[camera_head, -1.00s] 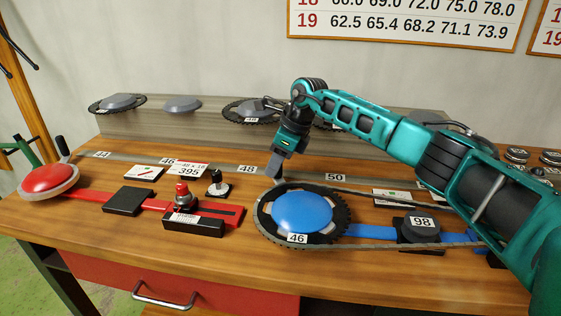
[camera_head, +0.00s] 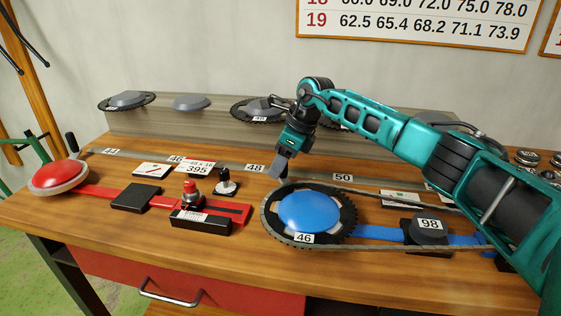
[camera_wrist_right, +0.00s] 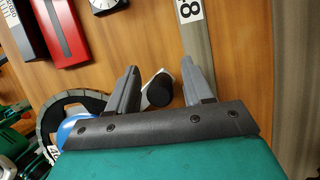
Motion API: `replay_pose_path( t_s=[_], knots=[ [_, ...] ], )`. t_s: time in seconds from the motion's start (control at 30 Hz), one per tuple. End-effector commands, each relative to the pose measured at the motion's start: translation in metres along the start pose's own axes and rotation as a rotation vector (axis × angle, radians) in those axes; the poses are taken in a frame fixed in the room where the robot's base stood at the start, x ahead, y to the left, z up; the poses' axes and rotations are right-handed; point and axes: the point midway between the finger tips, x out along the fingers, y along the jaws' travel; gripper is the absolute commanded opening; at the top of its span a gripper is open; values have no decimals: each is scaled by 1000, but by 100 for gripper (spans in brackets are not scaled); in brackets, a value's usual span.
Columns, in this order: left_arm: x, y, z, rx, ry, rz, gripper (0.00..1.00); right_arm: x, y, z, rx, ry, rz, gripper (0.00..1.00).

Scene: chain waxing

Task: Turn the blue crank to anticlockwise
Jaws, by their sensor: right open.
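The blue crank has a blue dome (camera_head: 310,212) on a dark toothed chainring tagged 46, with a chain looped around it. In the right wrist view only part of the blue dome (camera_wrist_right: 72,130) shows at the left. My right gripper (camera_head: 279,168) hangs at the ring's far left edge, pointing down. In the right wrist view its fingers (camera_wrist_right: 160,68) are spread, and the crank's dark round handle (camera_wrist_right: 159,86) shows between them with clear gaps on both sides. The handle is hard to make out in the head view. My left gripper is not in view.
A red crank (camera_head: 60,174) with an upright dark handle stands at the far left. A block tagged 98 (camera_head: 428,230) is at right.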

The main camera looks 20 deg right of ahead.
Motion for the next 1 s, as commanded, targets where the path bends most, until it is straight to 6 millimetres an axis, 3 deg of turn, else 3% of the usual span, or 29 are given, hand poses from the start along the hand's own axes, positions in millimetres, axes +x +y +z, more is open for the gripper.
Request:
replay_pose_path(
  t_s=[0.27,0.7,1.0],
  knots=[
    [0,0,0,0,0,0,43,-13,0,-1,-1,1,-1,51],
    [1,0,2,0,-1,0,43,-104,-1,0,0,-1,-3,51],
    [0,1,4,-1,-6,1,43,-129,0,0,0,0,1,51]
  ],
)
